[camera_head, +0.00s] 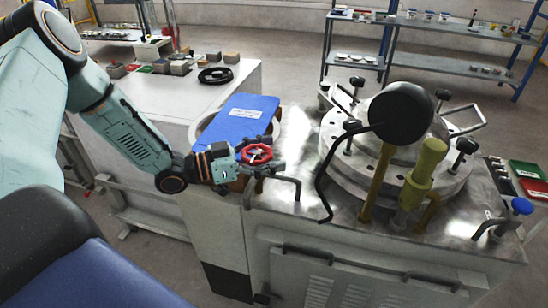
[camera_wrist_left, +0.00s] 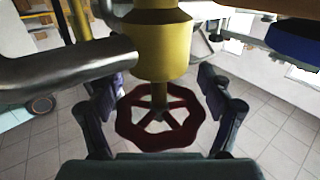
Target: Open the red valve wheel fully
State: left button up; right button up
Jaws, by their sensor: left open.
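The red valve wheel (camera_head: 257,153) sits on a pipe at the left corner of the metal test bench in the head view. My left gripper (camera_head: 248,163) is at the wheel, coming in from the left. In the left wrist view its open fingers (camera_wrist_left: 162,82) stand one on each side of the wheel, with gaps visible between fingers and rim. My right gripper is not in view.
A grey pipe (camera_wrist_left: 65,70) runs beside the valve. A clamped round lid (camera_head: 335,160), a black gauge (camera_head: 401,113) and a blue valve wheel (camera_head: 522,206) are on the bench. Shelves (camera_head: 450,65) stand behind.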

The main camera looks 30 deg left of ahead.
pick_arm(q)
jog(key=shift+w+d+r, duration=0.1)
jog(key=shift+w+d, duration=0.2)
jog(key=shift+d, duration=0.1)
jog(key=c, duration=1)
jog(key=shift+c, duration=0.5)
